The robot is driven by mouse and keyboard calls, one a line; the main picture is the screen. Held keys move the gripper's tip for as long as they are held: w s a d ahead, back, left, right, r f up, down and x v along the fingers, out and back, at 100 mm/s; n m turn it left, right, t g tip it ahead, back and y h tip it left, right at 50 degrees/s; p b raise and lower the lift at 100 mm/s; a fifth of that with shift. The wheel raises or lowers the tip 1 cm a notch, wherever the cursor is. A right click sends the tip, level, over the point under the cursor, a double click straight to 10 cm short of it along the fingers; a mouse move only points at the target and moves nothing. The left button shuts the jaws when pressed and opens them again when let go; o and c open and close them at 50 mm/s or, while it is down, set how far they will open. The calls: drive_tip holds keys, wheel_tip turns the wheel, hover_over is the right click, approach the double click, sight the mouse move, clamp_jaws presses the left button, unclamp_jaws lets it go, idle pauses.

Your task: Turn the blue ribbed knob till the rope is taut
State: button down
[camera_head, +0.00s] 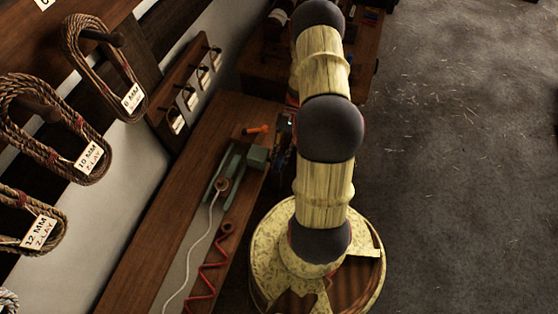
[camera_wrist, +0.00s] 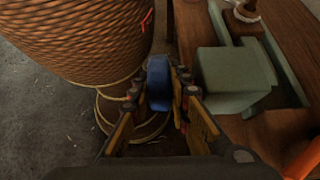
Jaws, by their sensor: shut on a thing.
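The blue knob (camera_wrist: 158,83) stands between the fingertips of my gripper (camera_wrist: 159,92) in the wrist view. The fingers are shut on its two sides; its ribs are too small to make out. A green block (camera_wrist: 232,78) of the bench device is just right of it. In the head view the green device (camera_head: 257,157) lies on the bench, and my arm hides most of my gripper. A pale rope (camera_head: 201,241) runs from a round brown piece (camera_head: 222,184) on the device toward the bottom edge. It bends in a loose curve.
A brown wooden bench (camera_head: 150,240) bears a red coiled cord (camera_head: 207,272) and an orange handle (camera_head: 255,129). A large rope coil (camera_wrist: 85,40) stands close left of my gripper. Labelled rope hanks (camera_head: 105,65) hang on the left wall. The floor at right is clear.

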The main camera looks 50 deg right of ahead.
sight(279, 157)
drive_tip(key=y+b, duration=0.1)
drive_tip(key=g+y+b, duration=0.1)
drive_tip(key=y, duration=0.1)
drive_tip(key=shift+d+f, duration=0.1)
drive_tip(key=shift+f, duration=0.3)
drive_tip(key=shift+g+y+b, duration=0.8)
drive_tip(key=shift+y+b, duration=0.45)
drive_tip(key=shift+y, duration=0.55)
drive_tip(key=shift+r+g, duration=0.1)
drive_tip(key=shift+g, duration=0.2)
drive_tip(key=c, duration=2)
unclamp_jaws()
drive_tip(key=shift+o, duration=0.2)
drive_tip(key=shift+r, duration=0.1)
wheel_tip(279, 157, up, 10)
drive_tip(key=shift+f, duration=0.1)
